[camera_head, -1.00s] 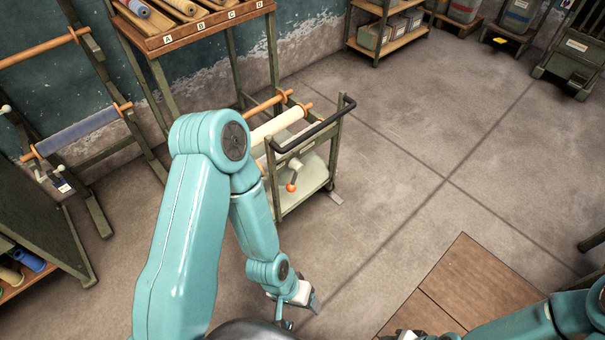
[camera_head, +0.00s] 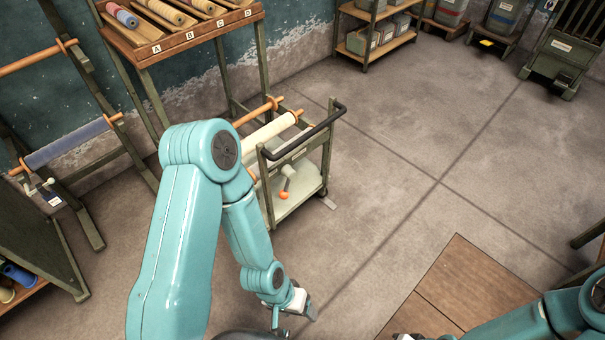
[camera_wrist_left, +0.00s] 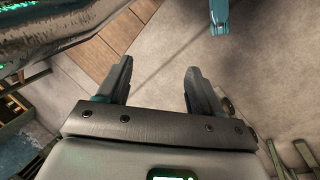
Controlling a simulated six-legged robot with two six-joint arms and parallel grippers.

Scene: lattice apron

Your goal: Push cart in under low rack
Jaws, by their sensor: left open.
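The cart (camera_head: 266,192) stands on the floor left of the middle in the head view. It has a green frame, a black push handle (camera_head: 312,136), a pale lower shelf and an orange-knobbed crank. A cream roll on an orange bar shows behind the handle. The rack (camera_head: 190,42), with a wooden sloped top marked A to D, stands on tall legs behind and left of the cart. My left arm hides part of the cart's left side. My left gripper (camera_head: 306,308) is low in front of the cart, apart from it. In the wrist view it (camera_wrist_left: 162,85) is open and empty. My right gripper (camera_head: 408,337) is cut off at the bottom edge.
A frame with a blue roll (camera_head: 70,142) stands at the left, above a cabinet (camera_head: 40,235) with spools. A shelf with boxes (camera_head: 375,50) and bins stand along the back. A wooden floor panel (camera_head: 445,290) lies at lower right. The floor right of the cart is clear.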

